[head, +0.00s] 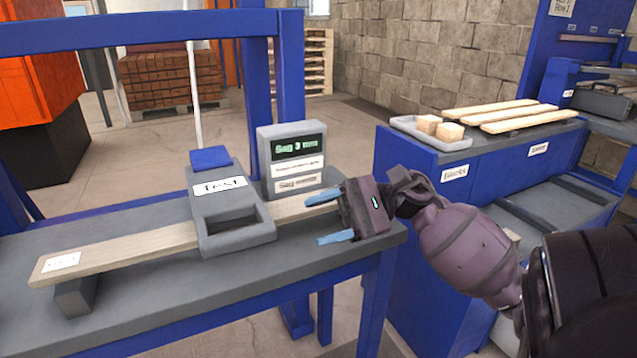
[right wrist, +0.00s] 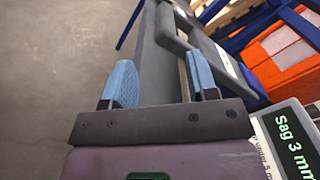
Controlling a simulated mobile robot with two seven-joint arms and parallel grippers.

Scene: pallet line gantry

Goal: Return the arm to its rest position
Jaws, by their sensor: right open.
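My right gripper (head: 328,218) is open and empty, with two light-blue fingers, at the right end of the grey bench (head: 150,315). In the right wrist view its fingers (right wrist: 163,85) stand apart with nothing gripped between them. The right arm comes in from the right side of the head view. A wooden plank (head: 130,252) lies along the bench under a grey test fixture (head: 233,232) labelled "Test". The plank's right end is partly hidden by the gripper, and I cannot tell whether they touch. My left gripper is not in view.
A display box (head: 292,160) reading "Sag 3 mm" stands just behind the gripper. A blue gantry post (head: 290,70) rises behind the bench. To the right, a blue cabinet (head: 425,180) carries a tray (head: 405,125) with two wooden blocks and three planks (head: 520,118).

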